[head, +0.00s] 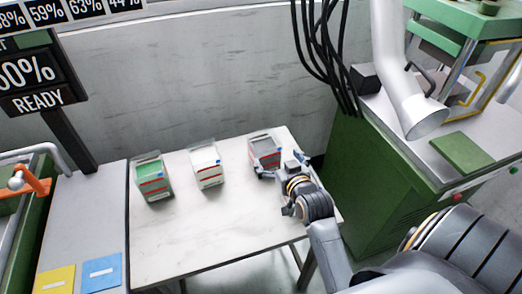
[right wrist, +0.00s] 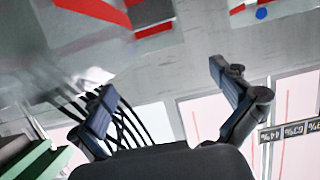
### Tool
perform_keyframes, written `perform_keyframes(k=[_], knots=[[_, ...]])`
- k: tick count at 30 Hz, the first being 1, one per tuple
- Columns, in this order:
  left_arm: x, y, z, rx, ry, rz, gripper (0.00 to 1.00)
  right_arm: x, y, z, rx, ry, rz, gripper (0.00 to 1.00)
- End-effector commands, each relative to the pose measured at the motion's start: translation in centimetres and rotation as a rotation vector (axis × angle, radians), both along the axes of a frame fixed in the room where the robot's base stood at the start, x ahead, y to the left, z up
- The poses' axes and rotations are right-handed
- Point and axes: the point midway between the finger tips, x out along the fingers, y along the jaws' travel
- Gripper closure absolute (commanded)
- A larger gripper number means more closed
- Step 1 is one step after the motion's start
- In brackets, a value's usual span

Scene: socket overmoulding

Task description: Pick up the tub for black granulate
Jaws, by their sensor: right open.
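The tub with dark grey content (head: 264,150), which looks like the black granulate tub, stands at the right end of the white table. It has clear walls and a red-marked front. My right gripper (head: 281,168) is open at its near right side, and its fingers partly cover the tub's lower front. In the right wrist view, my open gripper (right wrist: 162,80) has nothing between its fingers. Blurred, red-marked surfaces fill the top of that view; which tubs they belong to is unclear. Whether the fingers touch the tub cannot be told. My left gripper is not in view.
A white-content tub (head: 206,165) and a green-content tub (head: 152,178) stand to the left on the table (head: 200,235). A green machine cabinet (head: 375,190) stands close on the right. The front of the table is clear. Yellow (head: 55,280) and blue (head: 101,273) plates lie at lower left.

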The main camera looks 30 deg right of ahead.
Motion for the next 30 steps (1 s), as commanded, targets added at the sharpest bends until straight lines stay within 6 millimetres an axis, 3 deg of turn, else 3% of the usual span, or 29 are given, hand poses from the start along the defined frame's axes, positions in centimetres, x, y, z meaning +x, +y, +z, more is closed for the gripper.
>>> perform_keyframes(k=[6, 10, 17, 22, 30], knots=[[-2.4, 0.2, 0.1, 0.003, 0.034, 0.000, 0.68, 4.2, -1.0, -1.2, 0.000, -0.001, 0.000, 0.00], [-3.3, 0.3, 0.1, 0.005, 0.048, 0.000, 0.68, 6.0, -1.5, -1.8, 0.000, 0.000, 0.000, 0.00], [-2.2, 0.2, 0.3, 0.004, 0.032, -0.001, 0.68, 7.4, -1.9, -2.2, 0.000, -0.001, 0.000, 0.00], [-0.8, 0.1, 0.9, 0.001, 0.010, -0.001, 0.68, 9.4, -2.6, -2.9, -0.001, 0.000, -0.001, 0.00], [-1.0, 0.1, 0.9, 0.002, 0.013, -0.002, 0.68, 11.5, -3.1, -3.8, 0.000, 0.000, -0.001, 0.00]])
